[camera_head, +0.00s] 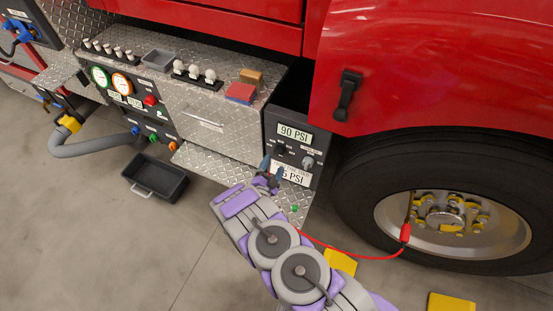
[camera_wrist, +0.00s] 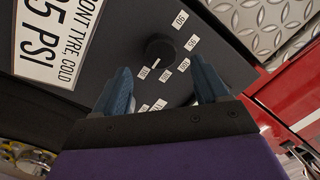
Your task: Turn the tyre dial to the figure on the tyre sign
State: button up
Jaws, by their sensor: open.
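The tyre dial is a round black knob (camera_wrist: 160,48) on a dark panel, ringed by small white number labels, among them 90 and 95. Which label it points to is hard to tell. The tyre sign (camera_wrist: 52,35) is white and reads "front tyre, cold"; its figure is cut at the edge, with only the ending "5 PSI" clear. In the head view my gripper covers part of the sign (camera_head: 296,176). A display (camera_head: 294,134) above reads 90 PSI. My gripper (camera_wrist: 164,88) is open and empty, its blue fingers pointing towards the knob, which shows between them.
A grey knob (camera_head: 308,162) sits right of the dial on the panel. The big tyre (camera_head: 360,190) stands to the right, with a red hose (camera_head: 350,256) running to its wheel. A diamond-plate step (camera_head: 215,168) and a black tray (camera_head: 155,180) lie left.

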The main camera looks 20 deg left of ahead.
aim_at(278, 155)
jog(key=shift+w+b, duration=0.45)
jog(key=shift+w, duration=2.05)
jog(key=shift+c, duration=0.3)
jog(key=c, duration=1)
